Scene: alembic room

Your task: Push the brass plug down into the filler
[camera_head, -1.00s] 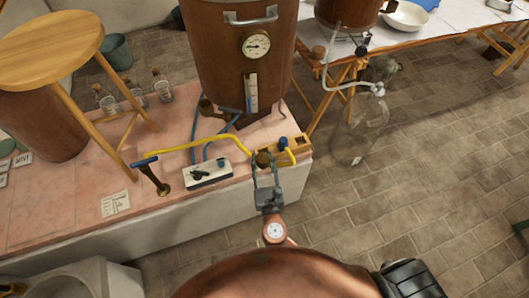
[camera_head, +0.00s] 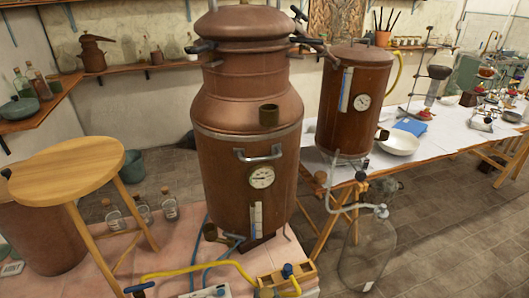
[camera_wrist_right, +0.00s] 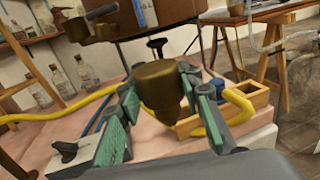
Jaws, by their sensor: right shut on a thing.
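The brass plug (camera_wrist_right: 158,84) is a dull, dark brass piece with a wide top and a tapering lower end. It stands between the green-padded fingers of my right gripper (camera_wrist_right: 160,92), which is shut on it over the pink ledge. My left gripper is not in view.
A yellow hose (camera_head: 195,268) runs behind the gripper. A wooden block tray (camera_head: 300,278) is beside it at right. The still's handle (camera_head: 259,154) and gauge (camera_head: 262,177) face me. A wooden stool (camera_head: 68,170) stands at left, a glass jar (camera_head: 367,255) at right.

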